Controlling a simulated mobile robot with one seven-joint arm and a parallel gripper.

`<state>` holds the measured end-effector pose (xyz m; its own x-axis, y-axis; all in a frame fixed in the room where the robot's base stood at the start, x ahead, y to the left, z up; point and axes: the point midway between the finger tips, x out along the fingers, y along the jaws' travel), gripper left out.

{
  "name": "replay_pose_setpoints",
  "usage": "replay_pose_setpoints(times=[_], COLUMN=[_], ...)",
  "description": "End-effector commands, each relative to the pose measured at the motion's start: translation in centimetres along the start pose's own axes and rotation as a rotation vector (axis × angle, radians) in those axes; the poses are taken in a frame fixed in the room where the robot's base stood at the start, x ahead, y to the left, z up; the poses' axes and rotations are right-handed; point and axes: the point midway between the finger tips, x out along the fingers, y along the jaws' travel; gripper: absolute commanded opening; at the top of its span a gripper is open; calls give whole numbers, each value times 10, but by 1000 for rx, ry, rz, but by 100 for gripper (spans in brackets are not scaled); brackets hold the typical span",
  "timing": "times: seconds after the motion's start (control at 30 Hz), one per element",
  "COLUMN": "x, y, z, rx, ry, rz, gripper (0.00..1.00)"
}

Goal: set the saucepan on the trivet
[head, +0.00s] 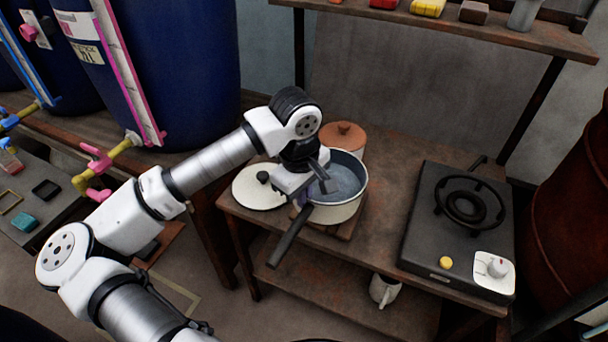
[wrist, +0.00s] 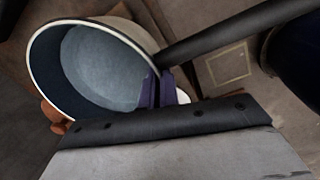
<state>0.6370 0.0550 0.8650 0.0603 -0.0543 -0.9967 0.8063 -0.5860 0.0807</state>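The saucepan (head: 347,211) is cream outside and blue-grey inside, with a long black handle (head: 289,236) pointing to the lower left in the head view. It looks upright. A wooden slatted piece, apparently the trivet (head: 346,232), shows below it, mostly hidden by the pan; I cannot tell whether they touch. My gripper (head: 322,184) is at the pan's rim by the handle root. In the wrist view its purple fingers (wrist: 156,90) stand close together with the rim of the saucepan (wrist: 93,105) running between them. They look shut on it.
A cream lid (head: 252,194) with a black knob lies left of the pan. A black burner (head: 456,235) stands on the right of the table (head: 393,170), with bare tabletop between. A white jug (head: 383,290) is on the lower shelf.

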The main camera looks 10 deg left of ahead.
Motion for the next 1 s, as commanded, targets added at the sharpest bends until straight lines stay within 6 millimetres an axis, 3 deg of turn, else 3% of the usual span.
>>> replay_pose_setpoints(times=[0.17,0.5,1.0], x=[8,46,52], y=[0,-3,-4], z=[-1,0,-1], rx=[-1,-1,-1], ry=[1,-1,2], rz=[4,4,4], gripper=[0,0,0])
